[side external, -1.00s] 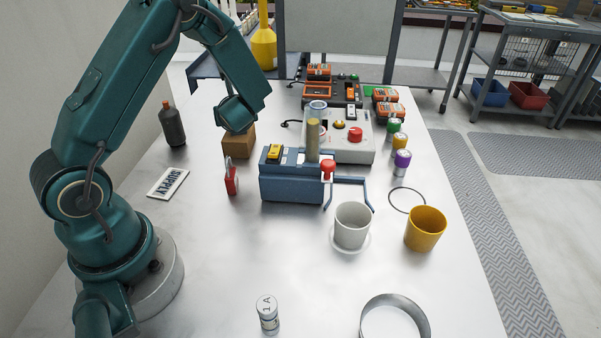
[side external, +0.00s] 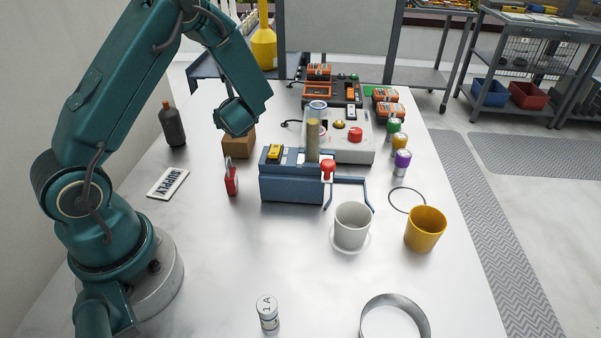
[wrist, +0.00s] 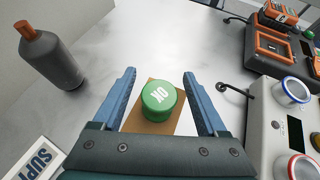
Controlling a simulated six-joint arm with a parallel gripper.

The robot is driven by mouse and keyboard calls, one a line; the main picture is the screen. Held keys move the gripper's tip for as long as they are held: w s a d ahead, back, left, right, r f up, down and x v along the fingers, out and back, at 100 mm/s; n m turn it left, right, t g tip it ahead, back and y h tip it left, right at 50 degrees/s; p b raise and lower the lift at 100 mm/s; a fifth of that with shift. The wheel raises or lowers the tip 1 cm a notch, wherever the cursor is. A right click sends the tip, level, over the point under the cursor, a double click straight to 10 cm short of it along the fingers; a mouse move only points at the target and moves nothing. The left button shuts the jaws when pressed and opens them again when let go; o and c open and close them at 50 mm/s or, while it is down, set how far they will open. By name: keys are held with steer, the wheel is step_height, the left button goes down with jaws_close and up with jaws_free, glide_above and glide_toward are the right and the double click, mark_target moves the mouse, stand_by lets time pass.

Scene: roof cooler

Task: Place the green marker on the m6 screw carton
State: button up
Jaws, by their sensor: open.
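The green marker (wrist: 158,97), a short round piece with white "OK" lettering on top, appears upright on the brown carton (wrist: 150,125) in the wrist view. The carton also shows in the side view (side external: 238,147), below my wrist; no M6 label is readable. My gripper (wrist: 158,78) is open, with one blue finger on each side of the marker and a visible gap to both. In the side view the marker and my fingers are hidden by my wrist.
A dark bottle (side external: 172,124) and a "SUPPLY" sign (side external: 168,183) are left of the carton. A red padlock (side external: 231,180) and a blue fixture (side external: 290,183) stand close in front. A grey control box (side external: 352,145) is to the right.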

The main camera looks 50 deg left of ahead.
steer(key=s+d+r+n+g+h, duration=0.3)
steer(key=s+d+r+n+h, duration=0.3)
steer(key=s+d+n, duration=0.85)
steer(key=s+d+r+n+t+h, duration=0.1)
steer(key=d+r+n+t+h, duration=0.2)
steer(key=d+r+n+h, duration=0.2)
steer(key=d+n, duration=0.3)
steer(key=d, duration=0.2)
steer(key=shift+d, duration=0.3)
